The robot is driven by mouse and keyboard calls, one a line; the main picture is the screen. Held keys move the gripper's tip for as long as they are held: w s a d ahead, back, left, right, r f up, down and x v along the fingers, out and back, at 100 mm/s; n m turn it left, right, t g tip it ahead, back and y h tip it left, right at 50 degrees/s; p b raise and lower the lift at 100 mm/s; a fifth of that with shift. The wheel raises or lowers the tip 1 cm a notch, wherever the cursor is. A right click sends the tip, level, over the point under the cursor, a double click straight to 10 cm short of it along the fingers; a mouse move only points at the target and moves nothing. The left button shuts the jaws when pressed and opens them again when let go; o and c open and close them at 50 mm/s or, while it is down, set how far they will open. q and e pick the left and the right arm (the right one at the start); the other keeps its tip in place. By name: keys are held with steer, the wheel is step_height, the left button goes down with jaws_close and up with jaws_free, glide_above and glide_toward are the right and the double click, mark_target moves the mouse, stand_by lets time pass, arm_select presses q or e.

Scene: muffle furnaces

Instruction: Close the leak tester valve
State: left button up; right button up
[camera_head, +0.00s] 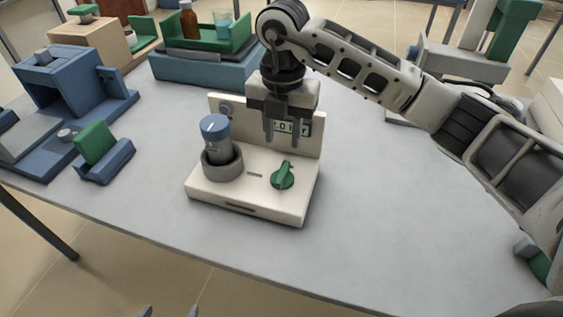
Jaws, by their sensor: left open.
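The leak tester (255,203) is a cream box with an upright back panel on the grey table, in the middle of the head view. Its valve is a green knob (283,175) with a raised handle, on the right of the top face. A grey and blue cylinder with a white mark (216,138) stands upright in a round grey holder (222,164) on the left. My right gripper (283,139) points down above and behind the valve, open and empty, partly covering the display. My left gripper (169,312) shows only its separated fingertips at the bottom edge, empty.
Blue equipment (65,85) and a small blue stand with a green block (96,142) are at left. A green tray (207,45) with a brown bottle (189,20) and a beaker (222,18) stands behind. The table right of the tester is clear.

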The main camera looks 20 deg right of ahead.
mark_target(282, 171)
step_height(282, 171, down, 10)
steer(key=shift+r+p, duration=0.1)
steer(key=shift+p, duration=0.25)
steer(key=shift+c, duration=0.2)
jaws_close()
